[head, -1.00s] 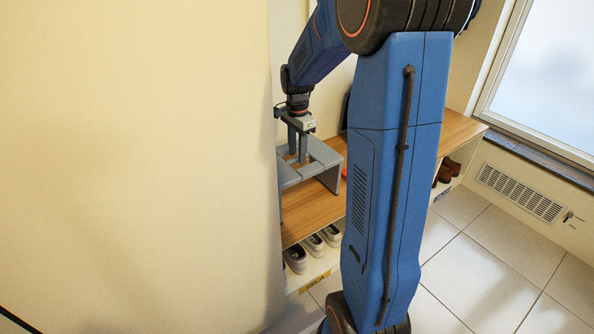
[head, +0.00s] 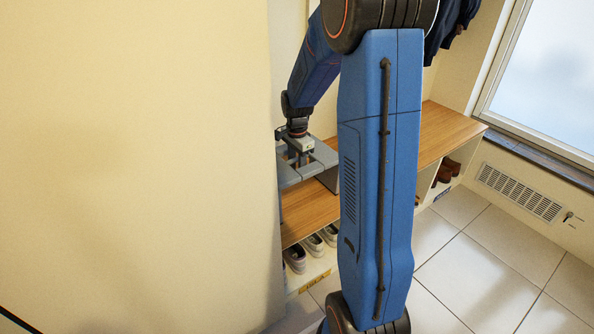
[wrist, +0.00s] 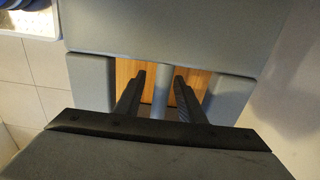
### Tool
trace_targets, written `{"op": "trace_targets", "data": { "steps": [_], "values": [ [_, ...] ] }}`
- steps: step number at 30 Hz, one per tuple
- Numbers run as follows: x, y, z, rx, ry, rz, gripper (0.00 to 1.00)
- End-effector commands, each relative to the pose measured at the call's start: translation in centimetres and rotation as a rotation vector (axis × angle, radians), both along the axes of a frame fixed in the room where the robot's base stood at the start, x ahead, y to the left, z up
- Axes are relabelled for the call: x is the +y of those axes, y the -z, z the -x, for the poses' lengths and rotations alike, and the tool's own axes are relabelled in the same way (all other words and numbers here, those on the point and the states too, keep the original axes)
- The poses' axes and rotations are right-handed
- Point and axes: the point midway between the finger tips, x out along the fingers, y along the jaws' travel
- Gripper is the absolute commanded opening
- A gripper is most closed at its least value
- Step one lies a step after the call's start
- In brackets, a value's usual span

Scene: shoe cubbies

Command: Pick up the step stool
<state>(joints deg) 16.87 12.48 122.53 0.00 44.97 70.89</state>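The grey step stool (head: 325,154) stands upright on the wooden bench top, partly cut off from sight by the pale wall at left and my arm at right. My gripper (head: 300,157) points down into the opening in the stool's top. In the wrist view the stool's grey panels (wrist: 160,28) fill much of the picture. There my gripper (wrist: 160,77) has its two dark fingers apart, one on each side of a narrow grey bar of the stool (wrist: 160,92). Small gaps show between the bar and both fingers.
The wooden bench (head: 316,210) has shoe cubbies below, with pale shoes (head: 295,257) under the stool and brown shoes (head: 447,171) farther right. A large pale wall (head: 135,160) stands close at left. The tiled floor (head: 480,260) at right is clear.

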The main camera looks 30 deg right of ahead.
Motion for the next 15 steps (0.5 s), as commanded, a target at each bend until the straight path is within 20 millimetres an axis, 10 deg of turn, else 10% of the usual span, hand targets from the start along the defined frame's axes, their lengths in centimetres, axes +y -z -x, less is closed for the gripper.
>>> {"op": "trace_targets", "data": {
  "steps": [6, 15],
  "values": [
    [0.0, -0.02, 0.01, 0.0, 0.0, 0.0, 0.0],
    [0.0, -0.04, 0.0, 0.0, 0.0, 0.0, 0.0]
  ]
}}
